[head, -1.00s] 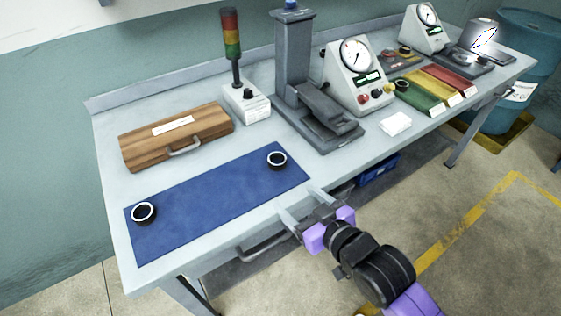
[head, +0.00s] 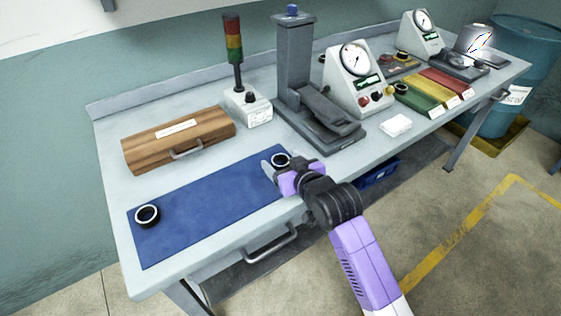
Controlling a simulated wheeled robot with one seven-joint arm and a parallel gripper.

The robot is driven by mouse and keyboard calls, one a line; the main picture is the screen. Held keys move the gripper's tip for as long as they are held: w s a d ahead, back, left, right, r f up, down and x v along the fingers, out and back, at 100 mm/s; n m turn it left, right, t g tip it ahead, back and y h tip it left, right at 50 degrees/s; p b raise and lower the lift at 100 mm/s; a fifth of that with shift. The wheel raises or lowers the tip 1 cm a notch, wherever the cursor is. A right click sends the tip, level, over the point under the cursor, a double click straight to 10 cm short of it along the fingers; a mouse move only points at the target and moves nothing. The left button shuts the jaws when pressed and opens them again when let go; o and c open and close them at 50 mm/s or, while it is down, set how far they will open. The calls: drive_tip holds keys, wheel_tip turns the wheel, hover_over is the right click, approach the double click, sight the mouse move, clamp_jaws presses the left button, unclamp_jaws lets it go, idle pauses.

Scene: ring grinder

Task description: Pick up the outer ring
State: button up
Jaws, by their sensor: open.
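Two dark rings with pale inner edges are on the blue mat (head: 205,210). One ring (head: 148,215) lies near the mat's left end, clear of my arm. The other ring (head: 281,160) is at the mat's right end. I cannot tell from their looks which is the outer ring. My gripper (head: 279,163) is open at the right ring, with its fingertips on either side of it. Part of that ring is hidden by the gripper, and I cannot tell whether the fingers touch it.
A wooden case (head: 178,138) lies behind the mat. A signal tower (head: 235,60) and a grey press stand (head: 310,100) stand behind the right ring. A white gauge box (head: 355,80) and coloured trays (head: 428,96) are farther right. The mat's middle is clear.

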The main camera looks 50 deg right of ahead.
drive_tip(key=shift+x, duration=0.8)
drive_tip(key=shift+c, duration=0.4)
drive_tip(key=c, duration=1.5)
drive_tip(key=shift+r, duration=0.15)
